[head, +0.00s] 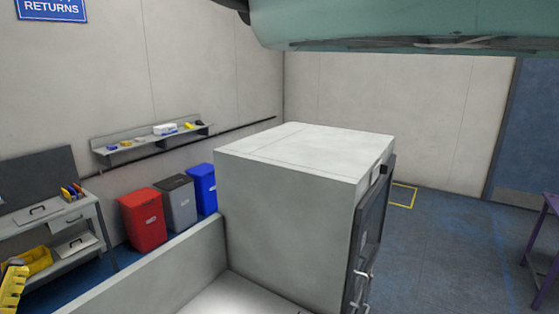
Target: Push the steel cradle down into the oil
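No steel cradle and no oil can be made out in the head view. My gripper is not in view either. A large grey box-shaped cabinet (282,222) stands in the middle, with a flat, bare top. A dark door-like panel (371,240) with metal handles is on its right side. A pale, low-walled surface (240,298) lies in front of the cabinet and runs off the bottom edge.
A red bin (143,218), a grey bin (177,202) and a blue bin (203,189) stand along the left wall under a shelf (150,139). A workbench (50,220) is at far left. Blue floor (440,260) is open at right, before a purple table (545,240).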

